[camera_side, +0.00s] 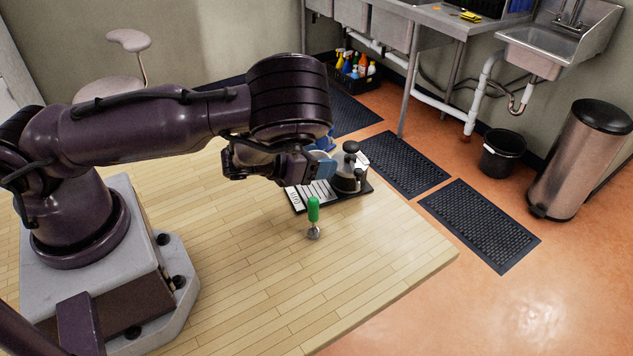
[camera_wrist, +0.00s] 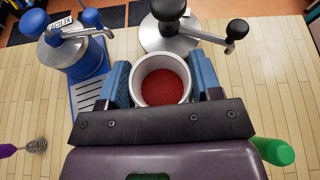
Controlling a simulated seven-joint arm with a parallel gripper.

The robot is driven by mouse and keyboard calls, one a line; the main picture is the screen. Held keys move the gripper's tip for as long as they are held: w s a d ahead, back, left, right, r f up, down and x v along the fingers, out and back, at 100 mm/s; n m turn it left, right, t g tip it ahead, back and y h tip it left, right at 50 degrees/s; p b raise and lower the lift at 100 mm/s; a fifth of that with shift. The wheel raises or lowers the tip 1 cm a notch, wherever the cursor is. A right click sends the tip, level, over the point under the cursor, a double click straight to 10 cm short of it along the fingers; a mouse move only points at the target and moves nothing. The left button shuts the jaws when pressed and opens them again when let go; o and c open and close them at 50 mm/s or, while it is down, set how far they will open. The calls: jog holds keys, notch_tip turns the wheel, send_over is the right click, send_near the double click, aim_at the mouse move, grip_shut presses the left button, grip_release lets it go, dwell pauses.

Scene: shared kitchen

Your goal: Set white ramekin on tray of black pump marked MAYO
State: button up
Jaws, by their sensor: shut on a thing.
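My gripper (camera_wrist: 163,88) is shut on a white ramekin (camera_wrist: 136,82) with a red inside, between its two blue fingers. The black-topped pump with a silver body (camera_wrist: 165,40) stands just beyond the ramekin in the wrist view; it also shows in the side view (camera_side: 349,172), right of my gripper (camera_side: 322,168). Its dark tray (camera_side: 366,187) extends under it, with a pale slatted part (camera_side: 312,195) below my gripper. The ramekin is mostly hidden in the side view, and I cannot tell whether it touches the tray.
A blue pump (camera_wrist: 70,58) with a slatted tray (camera_wrist: 86,97) stands left of the ramekin in the wrist view. The wooden table's front is clear.

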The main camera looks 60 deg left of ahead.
aim_at(317, 191)
jog(key=shift+f, duration=2.45)
jog(key=shift+f, duration=0.1)
jog(key=o, duration=0.9)
